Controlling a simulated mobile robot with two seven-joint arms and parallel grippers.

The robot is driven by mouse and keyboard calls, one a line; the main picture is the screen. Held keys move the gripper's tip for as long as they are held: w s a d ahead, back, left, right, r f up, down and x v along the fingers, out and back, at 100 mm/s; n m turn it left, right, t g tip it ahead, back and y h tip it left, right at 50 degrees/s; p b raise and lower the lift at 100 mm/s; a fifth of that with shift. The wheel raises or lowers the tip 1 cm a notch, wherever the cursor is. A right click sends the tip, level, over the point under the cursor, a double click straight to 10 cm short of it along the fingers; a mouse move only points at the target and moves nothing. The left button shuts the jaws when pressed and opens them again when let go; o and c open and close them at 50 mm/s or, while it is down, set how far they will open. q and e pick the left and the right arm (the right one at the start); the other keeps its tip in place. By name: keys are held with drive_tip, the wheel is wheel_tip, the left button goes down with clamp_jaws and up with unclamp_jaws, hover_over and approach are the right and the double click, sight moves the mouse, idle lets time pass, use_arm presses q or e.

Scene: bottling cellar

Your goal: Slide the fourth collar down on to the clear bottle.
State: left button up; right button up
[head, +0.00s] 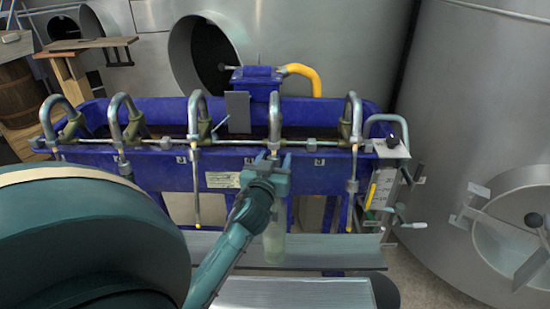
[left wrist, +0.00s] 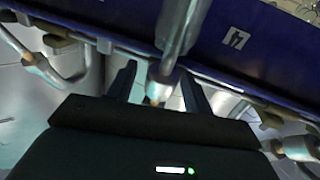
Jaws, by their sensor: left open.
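The fourth spout (head: 274,115) from the left hangs down over the clear bottle (head: 274,247), which stands upright on the grey shelf. The bottle's neck is hidden behind my left gripper. My left gripper (head: 275,168) is open at the lower part of this spout. In the left wrist view its two fingers (left wrist: 158,88) stand on either side of the spout, with gaps beside it. A wide metal sleeve, seemingly the fourth collar (left wrist: 181,28), is on the spout, and an orange tip shows below it. I cannot tell whether the collar touches the bottle. My right gripper is not in view.
The blue filler trough (head: 160,165) carries several spouts along a metal crossbar. The fifth spout (head: 352,185) and third spout (head: 195,185) hang on either side, with no bottle seen under them. A lever panel (head: 385,185) is at the right end. The shelf (head: 335,253) is otherwise largely clear.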

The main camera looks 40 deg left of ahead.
use_arm(q)
drive_tip(key=shift+c, duration=0.2)
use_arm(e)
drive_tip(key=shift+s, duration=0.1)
use_arm(q)
drive_tip(key=c, duration=0.6)
drive_tip(key=shift+s+d+f+b, duration=0.1)
drive_tip(key=shift+s+f+b, duration=0.1)
drive_tip(key=shift+f+b, duration=0.9)
drive_tip(key=shift+d+f, duration=0.1)
drive_tip(key=shift+f, duration=0.25)
drive_tip(key=shift+s+r, duration=0.1)
drive_tip(key=o, duration=0.6)
drive_tip(key=shift+o, duration=0.2)
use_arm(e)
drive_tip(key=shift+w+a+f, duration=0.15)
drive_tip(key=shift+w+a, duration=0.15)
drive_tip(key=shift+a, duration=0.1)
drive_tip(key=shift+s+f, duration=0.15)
